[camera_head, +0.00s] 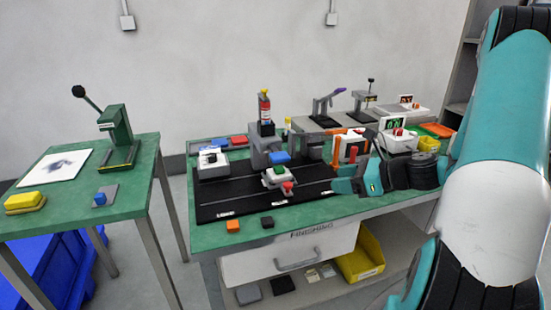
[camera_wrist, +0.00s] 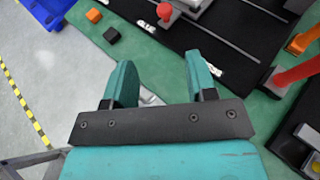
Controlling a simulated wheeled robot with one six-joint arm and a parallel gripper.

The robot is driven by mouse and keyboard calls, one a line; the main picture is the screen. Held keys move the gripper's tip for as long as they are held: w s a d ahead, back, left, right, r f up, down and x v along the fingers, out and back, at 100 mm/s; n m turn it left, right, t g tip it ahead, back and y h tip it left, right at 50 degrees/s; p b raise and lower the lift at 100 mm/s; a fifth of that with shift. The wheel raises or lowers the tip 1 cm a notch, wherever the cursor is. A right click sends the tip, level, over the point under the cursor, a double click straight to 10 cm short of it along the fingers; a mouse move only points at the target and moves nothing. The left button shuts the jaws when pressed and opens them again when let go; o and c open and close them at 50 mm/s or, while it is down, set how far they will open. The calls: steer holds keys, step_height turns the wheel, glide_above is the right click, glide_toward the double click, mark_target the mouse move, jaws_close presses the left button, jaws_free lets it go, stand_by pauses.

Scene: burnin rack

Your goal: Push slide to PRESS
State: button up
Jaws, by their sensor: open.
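The slide (camera_head: 272,181) is a light grey and white carriage with a blue block above it. It sits near the middle of the black track board (camera_head: 215,208). Its red knob (camera_head: 288,187) sticks out at the front, and the knob also shows at the top of the wrist view (camera_wrist: 165,12). One label on the board's front edge reads GLUE (camera_wrist: 147,27); I cannot read PRESS on any label. My gripper (camera_head: 338,179) is open and empty, right of the knob and apart from it. Both teal fingers show in the wrist view (camera_wrist: 162,80).
An orange block (camera_head: 233,225) and a black block (camera_head: 267,222) lie in front of the board. Upright orange-red handles (camera_head: 365,142) stand close behind my gripper. A grey press-like stand (camera_head: 265,150) rises behind the board. A drawer (camera_head: 290,257) is below the green tabletop.

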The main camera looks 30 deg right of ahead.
steer(key=s+a+r+n+g+p, duration=0.1)
steer(key=a+r+n+g+p, duration=0.2)
steer(key=a+r+n, duration=0.3)
steer(key=s+a+r+n+g+y+p, duration=0.1)
steer(key=a+r+n+g+p, duration=0.3)
steer(key=a+n, duration=1)
steer(key=shift+a+r+g+y, duration=0.3)
steer(key=shift+a+r+g, duration=0.65)
steer(key=shift+r, duration=0.7)
steer(key=shift+s+d, duration=0.1)
steer(key=shift+d, duration=0.05)
